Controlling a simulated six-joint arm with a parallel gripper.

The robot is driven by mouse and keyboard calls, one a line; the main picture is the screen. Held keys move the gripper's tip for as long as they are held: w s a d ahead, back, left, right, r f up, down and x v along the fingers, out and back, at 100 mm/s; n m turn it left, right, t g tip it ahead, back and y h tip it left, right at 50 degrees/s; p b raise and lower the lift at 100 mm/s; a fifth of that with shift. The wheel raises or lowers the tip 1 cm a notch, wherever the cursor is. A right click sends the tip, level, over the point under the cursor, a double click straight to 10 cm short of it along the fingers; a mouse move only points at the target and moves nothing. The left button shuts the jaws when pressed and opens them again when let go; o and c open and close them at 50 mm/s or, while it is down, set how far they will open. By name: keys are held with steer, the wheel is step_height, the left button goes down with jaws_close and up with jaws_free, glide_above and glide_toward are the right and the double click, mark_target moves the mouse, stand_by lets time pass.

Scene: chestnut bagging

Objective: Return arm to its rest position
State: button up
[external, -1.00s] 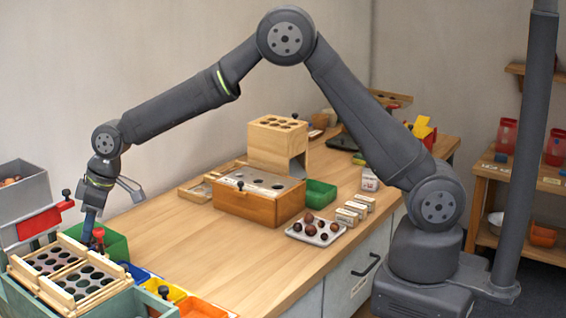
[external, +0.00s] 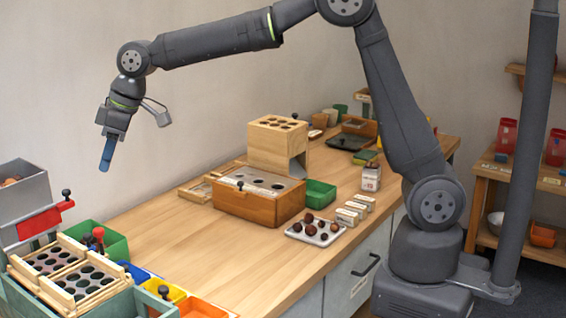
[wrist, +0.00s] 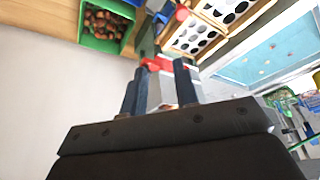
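My gripper (external: 106,155) hangs above the left end of the wooden bench in the external view, well clear of everything below it. In the wrist view its two dark blue fingers (wrist: 160,90) stand apart with nothing held between them. Grey and red parts of the station below show through the gap. My arm is raised, with its elbow at the top edge of the external view.
Below lie the sorting trays with dark holes (external: 72,274), a red-knobbed handle (external: 98,233), a green bin (external: 115,244) and a grey hopper (external: 22,190). A wooden box (external: 258,205) and a chestnut tray (external: 300,237) stand mid-bench. The air around my gripper is free.

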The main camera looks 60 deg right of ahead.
mark_target(100, 231)
stand_by(0.4)
steer(key=x, duration=1.7)
steer(key=shift+f, duration=0.25)
steer(key=shift+r, duration=0.1)
steer(key=v, duration=1.7)
steer(key=x, duration=1.8)
steer(key=shift+s+d+f, duration=0.15)
steer(key=shift+f, duration=0.15)
steer(key=v, duration=1.7)
steer(key=s+d+f+m+g+y, duration=0.3)
steer(key=f+m+y, duration=0.1)
steer(key=m, duration=1.1)
steer(key=shift+d+f+m+y, duration=0.3)
steer(key=shift+d+f, duration=0.1)
steer(key=shift+f, duration=0.2)
